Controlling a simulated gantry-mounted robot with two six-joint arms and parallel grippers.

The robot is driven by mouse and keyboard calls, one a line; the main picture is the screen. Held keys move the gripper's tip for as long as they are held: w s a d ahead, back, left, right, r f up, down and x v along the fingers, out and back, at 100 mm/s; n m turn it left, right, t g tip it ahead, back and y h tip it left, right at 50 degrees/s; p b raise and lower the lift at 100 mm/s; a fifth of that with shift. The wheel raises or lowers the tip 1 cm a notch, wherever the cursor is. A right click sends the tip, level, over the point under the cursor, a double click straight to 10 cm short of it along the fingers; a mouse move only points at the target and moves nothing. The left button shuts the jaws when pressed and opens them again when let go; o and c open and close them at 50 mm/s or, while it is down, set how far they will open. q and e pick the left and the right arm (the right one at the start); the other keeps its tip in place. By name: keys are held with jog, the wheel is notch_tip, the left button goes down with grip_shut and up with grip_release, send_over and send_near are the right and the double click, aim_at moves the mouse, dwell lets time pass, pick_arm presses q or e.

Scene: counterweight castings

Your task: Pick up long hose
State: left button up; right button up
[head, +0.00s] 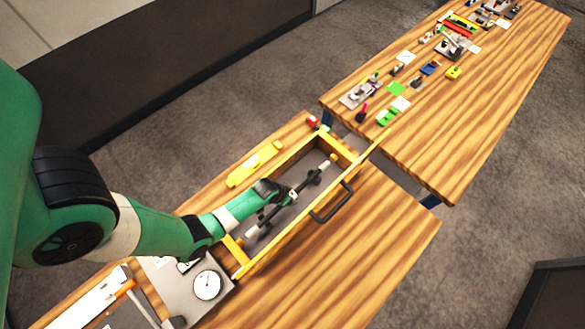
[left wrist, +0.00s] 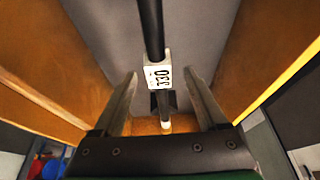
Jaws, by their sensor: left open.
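The long hose (head: 309,181), a dark rod-like piece with pale ends, lies lengthwise in a yellow-edged wooden tray (head: 290,225) in the head view. In the left wrist view the hose (left wrist: 150,30) runs down the middle of the grey tray floor and carries a white printed label (left wrist: 158,76). My left gripper (head: 281,195) reaches into the tray over the middle of the hose and hides part of it. Its two fingers (left wrist: 164,95) are open, one on each side of the hose, with gaps on both sides. My right gripper is not in view.
The tray walls stand close around my left gripper, with a black handle (head: 331,203) on the near side. A yellow object (head: 255,164) lies behind the tray, and a round dial gauge (head: 207,285) sits at its left end. The table in front is clear.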

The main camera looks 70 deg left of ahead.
pick_arm(q)
jog(key=shift+w+f, duration=0.2)
jog(key=shift+w, duration=0.05)
grip_shut()
jog(key=shift+r+p, duration=0.15)
jog(key=shift+p, duration=0.15)
